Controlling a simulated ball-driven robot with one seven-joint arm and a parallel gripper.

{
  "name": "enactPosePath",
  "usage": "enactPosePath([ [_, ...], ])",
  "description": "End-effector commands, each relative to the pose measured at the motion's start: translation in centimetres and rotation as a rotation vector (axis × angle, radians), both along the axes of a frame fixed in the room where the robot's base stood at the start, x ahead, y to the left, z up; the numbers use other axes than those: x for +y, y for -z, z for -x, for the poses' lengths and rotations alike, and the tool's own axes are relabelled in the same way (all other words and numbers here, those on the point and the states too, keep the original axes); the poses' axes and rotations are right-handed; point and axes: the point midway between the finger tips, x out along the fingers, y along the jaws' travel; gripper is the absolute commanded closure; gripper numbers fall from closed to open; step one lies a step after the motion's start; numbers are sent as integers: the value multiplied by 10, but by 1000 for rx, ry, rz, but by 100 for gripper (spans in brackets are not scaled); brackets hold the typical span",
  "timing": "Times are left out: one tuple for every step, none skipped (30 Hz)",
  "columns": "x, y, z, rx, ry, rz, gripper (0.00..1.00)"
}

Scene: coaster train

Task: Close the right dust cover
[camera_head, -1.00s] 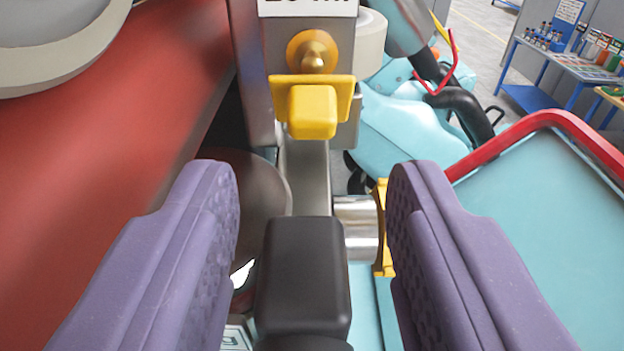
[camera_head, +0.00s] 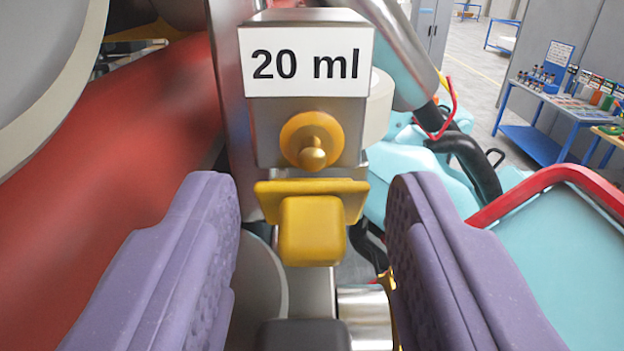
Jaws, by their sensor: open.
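A metal block (camera_head: 262,130) with a "20 ml" label (camera_head: 306,65) stands upright ahead of me. A brass nipple on a round golden base (camera_head: 311,140) sticks out of its face. Just below it a yellow flap with a thick block-shaped tab (camera_head: 312,228), which looks like the dust cover, hangs open and leaves the nipple bare. My gripper (camera_head: 312,190) is open, one purple finger on each side of the yellow flap in the picture. No contact shows, and I cannot tell the distance in depth.
A red curved body (camera_head: 140,170) fills the left, with a pale round part (camera_head: 45,60) above it. A metal cylinder with a yellow edge (camera_head: 365,315) is low, near the right finger. A turquoise panel with a red rim (camera_head: 540,190) and black hoses (camera_head: 470,155) lie right.

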Motion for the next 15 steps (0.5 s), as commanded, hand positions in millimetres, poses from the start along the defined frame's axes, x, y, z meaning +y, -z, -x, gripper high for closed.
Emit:
enactPosePath([
  [0, 0, -1, 0, 0, 0, 53],
  [0, 0, -1, 0, 0, 0, 53],
  [0, 0, -1, 0, 0, 0, 53],
  [0, 1, -1, 0, 0, 0, 53],
  [0, 1, -1, 0, 0, 0, 53],
  [0, 1, 0, 0, 0, 0, 55],
  [0, 1, 0, 0, 0, 0, 62],
  [0, 1, 0, 0, 0, 0, 69],
  [0, 1, 0, 0, 0, 0, 78],
  [0, 1, 0, 0, 0, 0, 85],
  [0, 1, 0, 0, 0, 0, 92],
  [0, 1, 0, 1, 0, 0, 92],
  [0, 0, 0, 2, 0, 0, 92],
  [0, -1, 0, 6, 0, 0, 92],
  [0, -3, -1, 17, 0, 0, 92],
])
